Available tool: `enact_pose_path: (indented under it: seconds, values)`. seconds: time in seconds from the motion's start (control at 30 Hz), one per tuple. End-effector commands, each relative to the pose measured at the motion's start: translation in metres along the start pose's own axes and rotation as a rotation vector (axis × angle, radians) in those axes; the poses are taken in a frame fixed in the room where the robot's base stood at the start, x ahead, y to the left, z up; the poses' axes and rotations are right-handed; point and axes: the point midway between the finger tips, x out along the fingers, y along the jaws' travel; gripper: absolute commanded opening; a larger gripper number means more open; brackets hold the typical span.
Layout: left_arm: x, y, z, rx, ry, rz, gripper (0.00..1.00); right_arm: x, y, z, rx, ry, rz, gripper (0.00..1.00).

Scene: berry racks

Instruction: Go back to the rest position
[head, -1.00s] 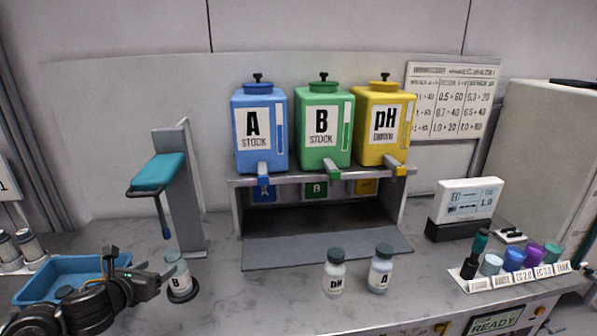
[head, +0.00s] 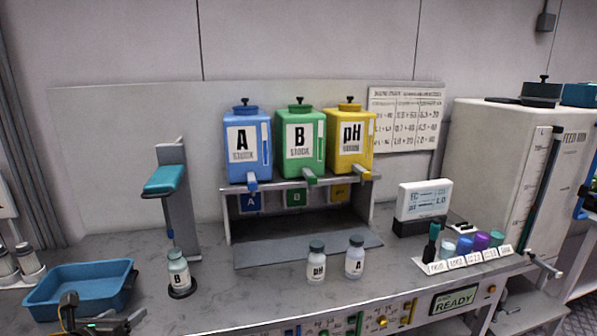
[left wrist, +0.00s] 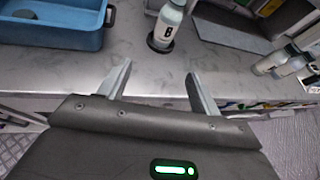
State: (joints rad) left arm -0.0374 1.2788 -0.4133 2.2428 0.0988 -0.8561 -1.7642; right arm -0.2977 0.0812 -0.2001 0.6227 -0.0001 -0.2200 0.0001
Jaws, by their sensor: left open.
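My left gripper (left wrist: 158,90) is open and empty in the left wrist view, its two fingers apart over the front part of the counter. In the head view only a part of my left arm shows at the bottom left, in front of the blue tray. The bottle labelled B (head: 179,270) stands upright on a dark round base under the teal-topped stand (head: 188,205). It also shows in the left wrist view (left wrist: 168,24), beyond the fingers and apart from them. My right gripper does not show.
The blue tray (head: 42,299) is at the counter's left. Bottles pH (head: 316,264) and A (head: 355,259) stand before the rack of stock tanks (head: 300,182). Coloured-capped vials (head: 465,246) and a meter (head: 423,200) are at the right. The counter's front middle is clear.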

Motion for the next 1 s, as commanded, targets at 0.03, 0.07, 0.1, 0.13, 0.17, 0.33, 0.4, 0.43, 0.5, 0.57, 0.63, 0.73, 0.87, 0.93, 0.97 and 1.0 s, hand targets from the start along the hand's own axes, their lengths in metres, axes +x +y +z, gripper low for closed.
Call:
enact_pose_path:
  seconds: [0.03, 0.07, 0.1, 0.13, 0.17, 0.33, 0.4, 0.43, 0.5, 0.57, 0.63, 0.73, 0.87, 0.93, 0.97, 1.0]
  values:
    - [0.002, -0.007, -0.005, -0.047, 0.007, -0.005, 0.64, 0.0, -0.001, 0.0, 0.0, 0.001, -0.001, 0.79]
    - [0.002, -0.01, -0.009, -0.077, 0.013, -0.006, 0.64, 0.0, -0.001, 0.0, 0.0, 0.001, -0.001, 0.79]
    - [0.003, -0.014, -0.015, -0.117, 0.022, -0.005, 0.64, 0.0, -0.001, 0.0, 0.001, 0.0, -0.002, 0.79]
    - [0.003, -0.017, -0.02, -0.15, 0.03, -0.004, 0.64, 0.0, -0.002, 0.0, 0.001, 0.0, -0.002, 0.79]
    - [0.003, -0.02, -0.025, -0.187, 0.038, -0.002, 0.64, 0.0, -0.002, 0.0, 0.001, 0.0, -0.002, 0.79]
    - [-0.004, -0.034, -0.061, -0.444, 0.093, 0.031, 0.64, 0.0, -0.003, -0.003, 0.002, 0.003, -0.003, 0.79]
    - [-0.009, -0.041, -0.08, -0.579, 0.122, 0.056, 0.64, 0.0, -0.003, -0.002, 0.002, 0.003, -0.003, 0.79]
    - [-0.011, -0.044, -0.088, -0.642, 0.134, 0.069, 0.64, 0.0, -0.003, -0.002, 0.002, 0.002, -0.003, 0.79]
    - [-0.018, -0.052, -0.109, -0.802, 0.166, 0.107, 0.64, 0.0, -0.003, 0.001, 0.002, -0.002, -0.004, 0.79]
    - [-0.026, -0.06, -0.13, -0.961, 0.196, 0.151, 0.64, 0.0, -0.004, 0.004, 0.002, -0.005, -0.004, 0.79]
    - [-0.039, -0.072, -0.157, -1.182, 0.233, 0.224, 0.64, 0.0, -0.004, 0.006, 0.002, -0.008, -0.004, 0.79]
    - [-0.065, -0.089, -0.2, -1.54, 0.277, 0.378, 0.64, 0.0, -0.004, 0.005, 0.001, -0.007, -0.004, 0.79]
    - [-0.098, -0.107, -0.24, -1.915, 0.286, 0.591, 0.64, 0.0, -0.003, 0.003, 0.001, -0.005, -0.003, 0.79]
    - [-0.114, -0.115, -0.256, -2.069, 0.277, 0.698, 0.64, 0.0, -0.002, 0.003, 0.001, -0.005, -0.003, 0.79]
    - [-0.12, -0.118, -0.262, -2.129, 0.27, 0.743, 0.64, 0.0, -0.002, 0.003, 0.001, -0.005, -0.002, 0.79]
    - [-0.128, -0.122, -0.27, -2.204, 0.261, 0.803, 0.64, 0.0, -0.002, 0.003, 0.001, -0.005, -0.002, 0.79]
